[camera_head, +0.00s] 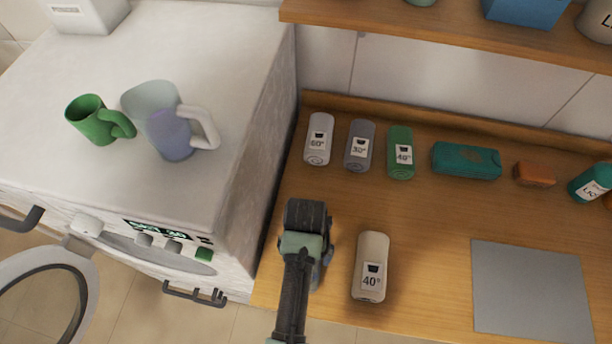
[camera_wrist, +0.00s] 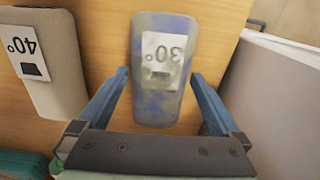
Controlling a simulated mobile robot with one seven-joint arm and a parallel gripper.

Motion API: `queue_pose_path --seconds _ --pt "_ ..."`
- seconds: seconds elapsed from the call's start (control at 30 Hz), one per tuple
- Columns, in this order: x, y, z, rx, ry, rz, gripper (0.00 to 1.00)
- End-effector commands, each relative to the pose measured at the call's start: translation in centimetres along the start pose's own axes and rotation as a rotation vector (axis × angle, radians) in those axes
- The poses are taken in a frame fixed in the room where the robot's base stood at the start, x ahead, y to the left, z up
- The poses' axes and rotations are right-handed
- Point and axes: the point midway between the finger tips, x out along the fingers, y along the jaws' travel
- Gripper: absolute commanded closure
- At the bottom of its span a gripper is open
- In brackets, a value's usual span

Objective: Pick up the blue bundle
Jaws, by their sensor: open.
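The blue bundle (camera_wrist: 158,100) is a blue-grey mottled roll with a white 30° label, lying on the wooden counter in the wrist view. My gripper (camera_wrist: 160,76) is open, with one finger on each side of the roll's lower part in that view. I cannot tell whether the fingers touch it. In the head view my gripper (camera_head: 308,240) is over the counter's left part, and its body hides most or all of the bundle.
A cream 40° roll (camera_head: 371,266) lies close to the right of my gripper. A white 60° roll (camera_head: 319,138), grey 30° roll (camera_head: 359,145), green 40° roll (camera_head: 400,152) and teal bundle (camera_head: 466,160) lie behind. The washing machine (camera_head: 190,40) stands left. A grey mat (camera_head: 530,290) lies right.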

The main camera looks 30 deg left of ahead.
Motion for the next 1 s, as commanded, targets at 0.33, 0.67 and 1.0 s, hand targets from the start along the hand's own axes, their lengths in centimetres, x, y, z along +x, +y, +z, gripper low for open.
queue_pose_path --seconds 0.33,0.67,1.0 --pt "2.3 0.0 0.0 0.0 0.002 0.0 0.0" --pt "2.3 0.0 0.0 0.0 0.001 0.0 0.36" --pt "2.2 0.0 -0.1 0.0 0.002 0.0 0.78"
